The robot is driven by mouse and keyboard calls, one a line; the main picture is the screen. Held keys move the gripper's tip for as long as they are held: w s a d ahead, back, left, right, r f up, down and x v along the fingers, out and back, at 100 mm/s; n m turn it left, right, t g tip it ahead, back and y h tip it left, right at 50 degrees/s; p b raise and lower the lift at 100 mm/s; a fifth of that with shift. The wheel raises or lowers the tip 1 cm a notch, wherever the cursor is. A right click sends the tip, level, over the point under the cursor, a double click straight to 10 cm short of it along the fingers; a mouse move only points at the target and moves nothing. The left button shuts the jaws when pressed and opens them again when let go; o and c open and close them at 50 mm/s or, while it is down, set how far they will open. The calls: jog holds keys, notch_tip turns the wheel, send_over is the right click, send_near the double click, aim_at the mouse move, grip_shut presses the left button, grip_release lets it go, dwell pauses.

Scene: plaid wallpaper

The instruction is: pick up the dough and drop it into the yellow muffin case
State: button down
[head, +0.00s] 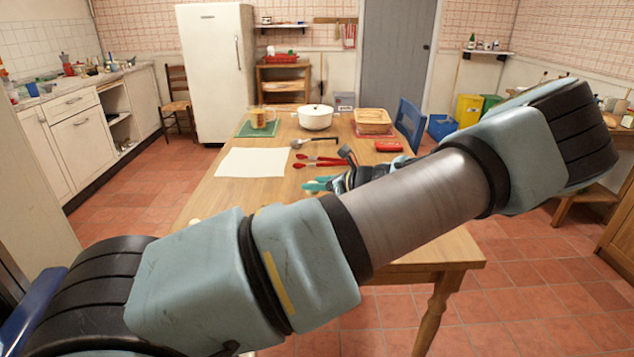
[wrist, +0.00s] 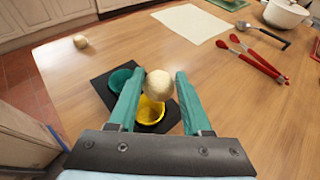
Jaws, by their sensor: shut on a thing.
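My gripper (wrist: 157,78) is shut on a pale round ball of dough (wrist: 159,85), held between its teal fingertips in the wrist view. The yellow muffin case (wrist: 151,110) shows just below the dough in that picture, partly covered by it. The dough appears to be above the case; the exact height is hard to tell. In the head view, my teal gripper fingers (head: 318,185) show over the table, but my arm hides the dough and the case.
The yellow case and a teal case (wrist: 119,79) stand on a dark mat (wrist: 172,118). Another dough ball (wrist: 81,41) lies apart on the wooden table (wrist: 75,75). White paper (head: 251,162), red tongs (head: 320,161) and a white pot (head: 315,118) are farther back.

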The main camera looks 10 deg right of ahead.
notch_tip(320, 180, down, 2)
jog(key=shift+f+b, duration=0.25)
jog(key=shift+b, duration=0.45)
jog(key=shift+r, duration=0.1)
jog(key=shift+c, duration=1.3)
grip_release()
jog(key=b+v, duration=0.2)
jog(key=v, duration=0.8)
jog(key=shift+s+d, duration=0.15)
jog(key=shift+s, duration=0.25)
